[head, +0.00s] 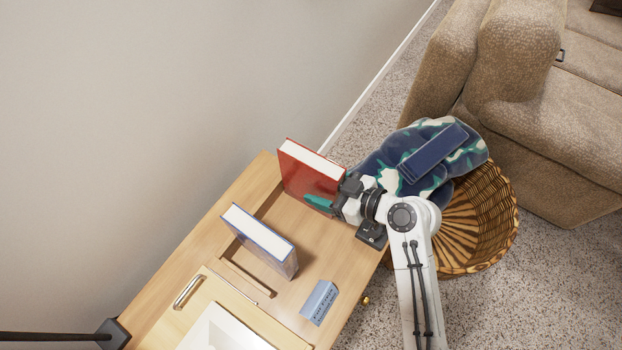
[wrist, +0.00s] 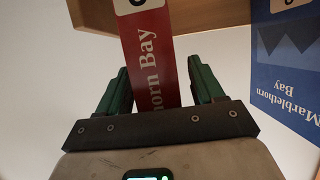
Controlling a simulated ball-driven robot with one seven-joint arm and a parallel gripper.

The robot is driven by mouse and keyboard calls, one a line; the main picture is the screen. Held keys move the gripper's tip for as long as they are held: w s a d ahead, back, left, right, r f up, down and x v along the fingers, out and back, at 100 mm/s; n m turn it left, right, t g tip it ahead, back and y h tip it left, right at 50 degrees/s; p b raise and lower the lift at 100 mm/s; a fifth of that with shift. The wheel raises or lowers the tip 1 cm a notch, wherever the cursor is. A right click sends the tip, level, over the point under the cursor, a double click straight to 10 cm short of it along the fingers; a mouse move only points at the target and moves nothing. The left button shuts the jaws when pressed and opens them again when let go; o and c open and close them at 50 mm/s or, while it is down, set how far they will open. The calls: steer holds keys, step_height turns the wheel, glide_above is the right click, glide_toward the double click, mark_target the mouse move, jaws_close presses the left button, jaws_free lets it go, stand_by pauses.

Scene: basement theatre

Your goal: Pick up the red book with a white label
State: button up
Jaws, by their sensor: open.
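The red book (head: 308,180) stands upright on the wooden table near its far end, pages on top. In the wrist view its red spine (wrist: 150,75) shows pale lettering ending in "Bay" and a white label at the top edge of the picture. My gripper (head: 322,203) is at the book's right lower side in the head view, one green finger beside the cover. The other finger is hidden in the head view.
A blue book (head: 262,243) stands left of the red one; it shows in the wrist view too (wrist: 285,65). A small blue-grey box (head: 319,302) lies on the wooden table (head: 205,243). A wicker basket (head: 490,230) with a patterned cloth (head: 385,155) and a sofa (head: 545,110) stand right.

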steer(key=shift+c, duration=0.5)
jaws_close()
stand_by(0.9)
